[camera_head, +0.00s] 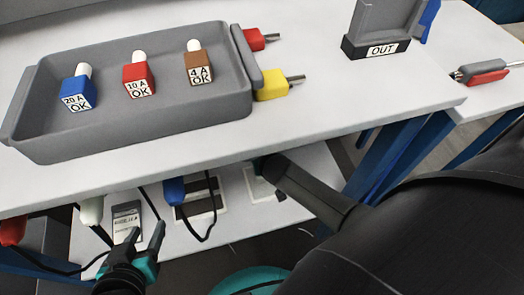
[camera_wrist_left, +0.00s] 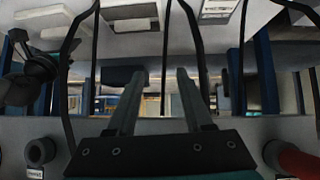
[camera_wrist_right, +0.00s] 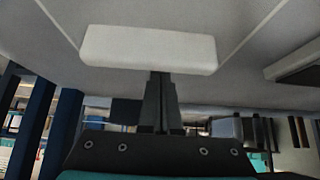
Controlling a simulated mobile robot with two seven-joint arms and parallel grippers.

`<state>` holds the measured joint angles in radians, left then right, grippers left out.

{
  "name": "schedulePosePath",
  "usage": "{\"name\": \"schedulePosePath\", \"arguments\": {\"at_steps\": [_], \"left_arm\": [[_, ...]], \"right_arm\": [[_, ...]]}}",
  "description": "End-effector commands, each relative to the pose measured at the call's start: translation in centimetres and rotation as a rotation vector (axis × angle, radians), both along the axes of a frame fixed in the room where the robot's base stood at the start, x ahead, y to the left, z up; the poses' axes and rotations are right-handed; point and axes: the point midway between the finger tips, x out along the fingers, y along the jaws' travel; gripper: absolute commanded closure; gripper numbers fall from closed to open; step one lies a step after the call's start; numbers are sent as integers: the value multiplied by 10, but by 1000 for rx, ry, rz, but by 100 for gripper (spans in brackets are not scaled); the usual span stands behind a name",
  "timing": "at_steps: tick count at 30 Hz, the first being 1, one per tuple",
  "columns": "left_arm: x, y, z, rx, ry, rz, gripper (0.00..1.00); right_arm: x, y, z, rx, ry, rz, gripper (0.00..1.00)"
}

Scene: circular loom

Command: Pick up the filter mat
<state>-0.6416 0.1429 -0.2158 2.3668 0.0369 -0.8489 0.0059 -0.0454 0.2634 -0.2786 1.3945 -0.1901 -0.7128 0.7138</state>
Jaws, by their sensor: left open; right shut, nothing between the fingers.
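No item is clearly marked as the filter mat. A pale, flat block with rounded corners (camera_wrist_right: 148,48) in the right wrist view could be it, but I cannot be sure. My right gripper (camera_wrist_right: 161,78) is shut and empty, its fingertips at the block's lower edge in the picture; I cannot tell whether they touch. In the head view my right arm reaches under the table edge, and its fingertips are not clear. My left gripper (camera_head: 142,237) is open and empty in front of the lower shelf, near a labelled grey card (camera_head: 127,218). Its spread fingers also show in the left wrist view (camera_wrist_left: 157,85).
A grey tray (camera_head: 190,119) on the upper table holds blue, red and brown fuses. Red and yellow plugs sit beside it. An OUT holder (camera_head: 383,48) stands at the back right. Black cables (camera_wrist_left: 240,70) hang near my left gripper. The table edge overhangs the lower shelf (camera_head: 318,165).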

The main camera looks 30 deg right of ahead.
Motion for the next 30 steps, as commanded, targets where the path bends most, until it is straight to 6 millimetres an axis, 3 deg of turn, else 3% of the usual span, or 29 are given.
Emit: {"name": "schedulePosePath", "arguments": {"at_steps": [8,20,30], "left_arm": [[-8,15,3,52,101,17,49],[-39,49,4,160,359,66,49],[-47,56,-38,192,483,74,49]], "right_arm": [[-12,3,1,1,2,-1,100],[-44,11,2,4,4,-3,100],[-100,25,1,4,2,-3,100]]}}
